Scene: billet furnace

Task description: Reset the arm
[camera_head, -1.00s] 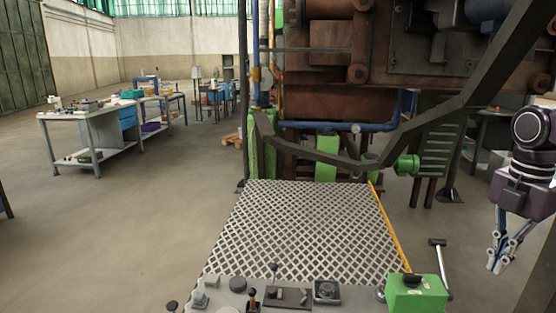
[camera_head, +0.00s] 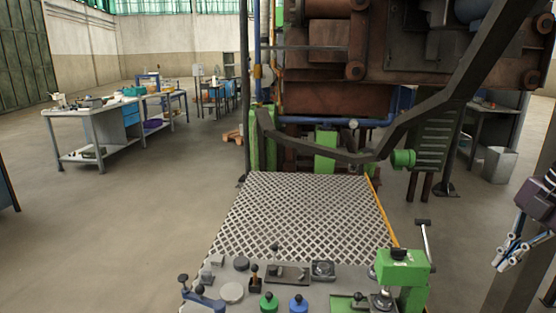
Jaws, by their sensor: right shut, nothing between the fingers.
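My right gripper (camera_head: 510,258) hangs at the right edge of the head view, fingers pointing down and to the left. Its fingers are together with nothing between them. It is in the air to the right of the control panel and apart from it. Only part of my right arm shows; the rest runs out of the picture. My left gripper is not in the picture.
A grey control panel (camera_head: 231,292) with knobs and levers stands at the bottom. A green lever unit (camera_head: 403,268) is at its right end. A perforated metal platform (camera_head: 305,215) leads to the rusty furnace (camera_head: 335,100).

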